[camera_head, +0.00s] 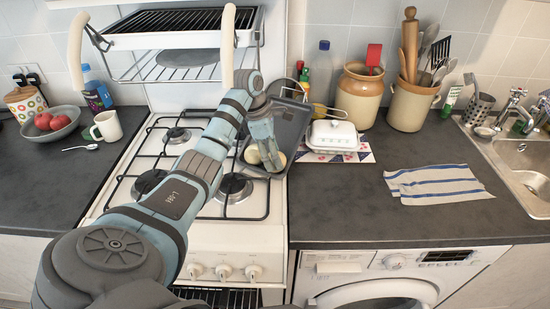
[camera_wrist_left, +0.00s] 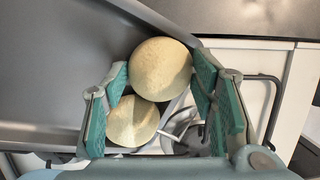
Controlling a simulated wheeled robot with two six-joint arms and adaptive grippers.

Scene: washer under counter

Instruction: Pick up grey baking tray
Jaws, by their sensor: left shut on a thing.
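The grey baking tray (camera_head: 292,122) is steeply tilted above the back right of the hob, with its far corner raised. It fills the left of the left wrist view (camera_wrist_left: 50,70). Two pale round buns lie at its lower corner; one bun (camera_wrist_left: 160,68) is between my left fingertips, the other bun (camera_wrist_left: 130,121) is beside the left finger. My left gripper (camera_head: 262,145) points down over this corner and is shut with a wide gap, its pads on either side of the first bun. Whether the pads also touch the tray is hidden. My right gripper is not in view.
The gas hob (camera_head: 190,170) has bare grates left of the tray. A white butter dish (camera_head: 334,134) on a patterned board stands close right of the tray. A grill rack (camera_head: 180,45) hangs above. The right counter front (camera_head: 370,215) is clear.

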